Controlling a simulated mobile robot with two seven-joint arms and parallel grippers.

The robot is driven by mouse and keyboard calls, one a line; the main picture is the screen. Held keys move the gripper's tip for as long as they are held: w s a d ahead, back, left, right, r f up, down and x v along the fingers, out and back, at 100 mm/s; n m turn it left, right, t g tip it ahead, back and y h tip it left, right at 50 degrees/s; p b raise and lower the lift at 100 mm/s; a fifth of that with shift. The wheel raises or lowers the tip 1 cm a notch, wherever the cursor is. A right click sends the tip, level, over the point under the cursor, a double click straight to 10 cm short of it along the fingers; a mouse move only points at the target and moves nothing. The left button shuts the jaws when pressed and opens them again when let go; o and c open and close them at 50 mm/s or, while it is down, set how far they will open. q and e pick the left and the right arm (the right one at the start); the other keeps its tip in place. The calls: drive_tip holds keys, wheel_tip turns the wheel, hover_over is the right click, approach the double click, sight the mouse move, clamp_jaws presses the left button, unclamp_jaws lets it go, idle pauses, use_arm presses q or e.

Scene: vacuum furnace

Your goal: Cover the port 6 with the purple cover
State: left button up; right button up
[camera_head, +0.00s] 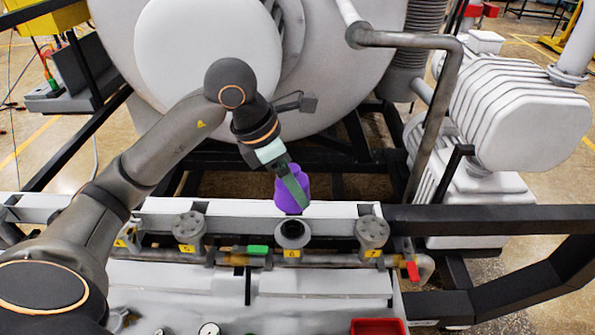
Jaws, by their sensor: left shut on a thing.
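The purple cover (287,197) is held by my left gripper (295,186), which is shut on it. My left arm reaches in from the left and hangs the cover just above and behind port 6 (292,232). Port 6 is an open, dark round flange with a yellow label marked 6 below it. In the picture the cover's lower edge is close to the port's rim; I cannot tell whether they touch. The right gripper is not in view.
Grey capped ports stand on both sides, one at the left (189,227) and one labelled 7 (372,231). A green valve handle (257,249) and a red handle (412,270) sit on the pipe. A red tray (378,327) is at the front. Black frame bars cross the right side.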

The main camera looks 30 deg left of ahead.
use_arm(q)
drive_tip(key=b, duration=0.6)
approach(299, 224)
drive_tip(key=shift+x, duration=2.45)
drive_tip(key=shift+w+d+f+b, duration=0.2)
drive_tip(key=shift+f+b, duration=0.3)
drive_tip(key=shift+b, duration=0.2)
drive_tip(key=shift+f, duration=0.15)
drive_tip(key=o, duration=1.1)
drive_tip(key=shift+o, duration=0.2)
drive_tip(key=shift+a, duration=0.1)
drive_tip(key=v, duration=1.2)
drive_tip(key=shift+s+r, duration=0.2)
drive_tip(key=shift+r, duration=0.05)
